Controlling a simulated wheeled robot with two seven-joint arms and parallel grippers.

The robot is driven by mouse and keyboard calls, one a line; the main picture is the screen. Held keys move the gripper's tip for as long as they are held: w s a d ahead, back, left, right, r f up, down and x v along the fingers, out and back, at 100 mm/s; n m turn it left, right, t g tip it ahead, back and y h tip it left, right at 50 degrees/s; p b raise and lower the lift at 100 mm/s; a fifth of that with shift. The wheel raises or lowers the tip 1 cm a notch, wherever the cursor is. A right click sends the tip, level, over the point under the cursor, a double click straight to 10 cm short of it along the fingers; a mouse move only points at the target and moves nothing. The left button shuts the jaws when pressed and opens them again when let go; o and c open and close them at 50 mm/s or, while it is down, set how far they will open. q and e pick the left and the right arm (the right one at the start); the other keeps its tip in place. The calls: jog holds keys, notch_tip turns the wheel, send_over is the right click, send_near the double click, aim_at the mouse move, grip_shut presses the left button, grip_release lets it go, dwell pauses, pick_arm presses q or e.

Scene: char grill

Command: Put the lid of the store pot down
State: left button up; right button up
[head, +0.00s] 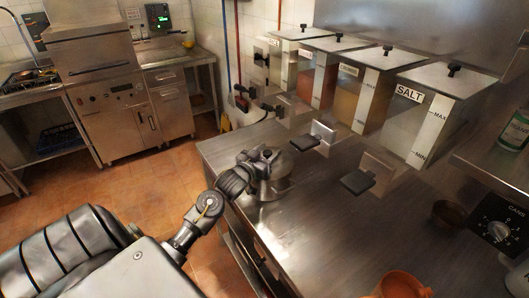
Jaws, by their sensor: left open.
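A shiny metal pot (274,188) stands on the steel counter, left of the wall dispensers. My left gripper (262,156) is at the top of this pot and covers much of it. Its jaws are small in the picture and look open. The lid is mostly hidden behind the gripper, so I cannot tell whether it sits flat on the pot or whether the gripper touches it. My right gripper is not in view.
The steel counter (300,235) has free room in front of the pot. An orange bowl (402,285) and a brown bowl (449,213) are at right.

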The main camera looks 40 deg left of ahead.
pick_arm(q)
jog(key=shift+f+b, duration=0.25)
jog(key=shift+b, duration=0.1)
jog(key=s+d+b, duration=0.1)
jog(key=s+b, duration=0.2)
jog(key=s, duration=0.7)
jog(key=shift+s+r, duration=0.2)
jog(key=shift+s, duration=0.15)
jog(key=shift+o, duration=0.4)
jog(key=shift+d, duration=0.1)
